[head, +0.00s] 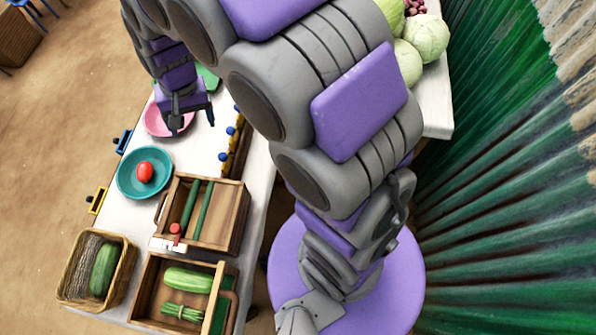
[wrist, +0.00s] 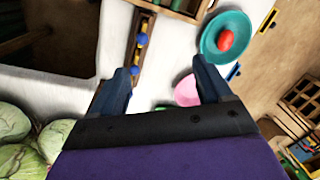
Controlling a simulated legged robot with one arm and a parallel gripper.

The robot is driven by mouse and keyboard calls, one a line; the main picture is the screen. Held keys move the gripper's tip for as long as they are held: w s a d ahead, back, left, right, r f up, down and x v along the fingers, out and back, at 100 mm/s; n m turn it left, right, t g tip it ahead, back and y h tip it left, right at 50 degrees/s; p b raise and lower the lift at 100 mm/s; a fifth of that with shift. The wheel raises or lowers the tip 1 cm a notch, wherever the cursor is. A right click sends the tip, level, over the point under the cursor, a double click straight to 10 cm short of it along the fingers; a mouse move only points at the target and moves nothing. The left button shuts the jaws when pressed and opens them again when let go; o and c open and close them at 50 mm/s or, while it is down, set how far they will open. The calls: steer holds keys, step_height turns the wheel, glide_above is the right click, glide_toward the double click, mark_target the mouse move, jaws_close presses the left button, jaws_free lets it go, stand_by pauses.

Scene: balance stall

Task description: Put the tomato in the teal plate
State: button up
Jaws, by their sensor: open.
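The red tomato (head: 145,172) lies inside the teal plate (head: 124,186) on the white table, left of the wooden crates in the head view. The tomato (wrist: 226,40) and the teal plate (wrist: 210,58) also show at the upper right of the wrist view. My gripper (head: 188,122) is open and empty. It is above the table near the pink plate (head: 152,122), apart from the tomato. In the wrist view my gripper's fingers (wrist: 160,82) are spread with nothing between them, and the pink plate (wrist: 187,90) is partly hidden by a finger.
A wicker basket (head: 70,292) holds a green vegetable. A wooden rack with blue knobs (head: 232,150) stands right of the plates. Cabbages (head: 428,38) lie on another white surface at the upper right.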

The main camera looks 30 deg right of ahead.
steer(key=s+d+r, duration=0.2)
steer(key=s+d, duration=0.2)
steer(key=s, duration=0.5)
steer(key=s+d+r+n+g+h, duration=0.1)
steer(key=s+d+r, duration=0.1)
steer(key=s+d, duration=0.3)
steer(key=s+d+r+n, duration=0.1)
steer(key=s+d, duration=0.3)
steer(key=s, duration=0.9)
steer(key=shift+d+r+g, duration=0.2)
steer(key=shift+r+g, duration=0.2)
steer(key=shift+r, duration=0.15)
steer(key=shift+c, duration=0.3)
